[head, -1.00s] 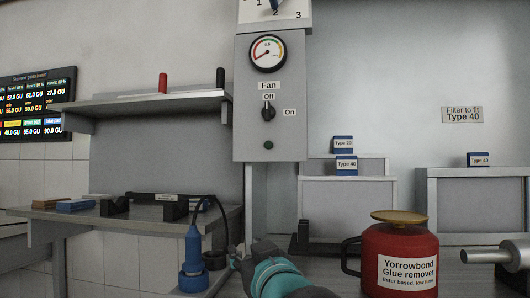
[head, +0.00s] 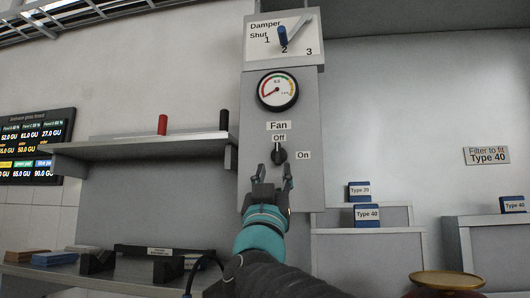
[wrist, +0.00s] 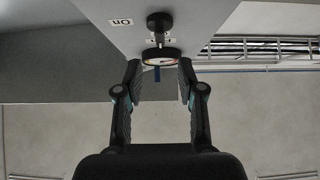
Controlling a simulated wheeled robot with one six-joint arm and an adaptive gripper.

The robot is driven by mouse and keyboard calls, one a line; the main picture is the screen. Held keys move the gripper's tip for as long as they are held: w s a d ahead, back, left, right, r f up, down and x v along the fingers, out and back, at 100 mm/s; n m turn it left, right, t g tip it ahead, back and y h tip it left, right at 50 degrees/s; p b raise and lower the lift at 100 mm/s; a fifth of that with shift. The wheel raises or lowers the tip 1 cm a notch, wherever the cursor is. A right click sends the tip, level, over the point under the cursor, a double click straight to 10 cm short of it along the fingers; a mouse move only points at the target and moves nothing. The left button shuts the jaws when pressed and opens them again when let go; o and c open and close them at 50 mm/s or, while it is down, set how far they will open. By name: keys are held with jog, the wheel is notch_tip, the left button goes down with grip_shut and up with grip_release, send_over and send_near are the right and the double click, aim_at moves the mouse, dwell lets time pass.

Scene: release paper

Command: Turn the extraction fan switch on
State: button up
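The fan switch (head: 279,155) is a black rotary knob on the grey control panel (head: 252,110), under the labels "Fan" and "Off", with "On" to its right. Its pointer stands upright towards "Off". My gripper (head: 272,178) is just below the knob in the head view, with its fingers apart and nothing between them. In the wrist view the knob (wrist: 159,22) shows beyond the open fingertips (wrist: 160,75), which look clear of it. The "On" label (wrist: 122,21) is beside the knob there.
Above the knob are a round gauge (head: 277,91) with its needle low and a blue-handled damper lever (head: 283,37). A shelf (head: 150,146) with red and black cylinders is at the left. Blue filter boxes (head: 367,215) stand at the right.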

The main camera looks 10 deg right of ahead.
aim_at(277, 151)
jog(key=p+x, duration=0.1)
jog(key=x, duration=0.8)
jog(key=shift+p, duration=0.4)
jog(key=shift+s, duration=0.1)
jog(key=shift+a, duration=0.1)
grip_shut()
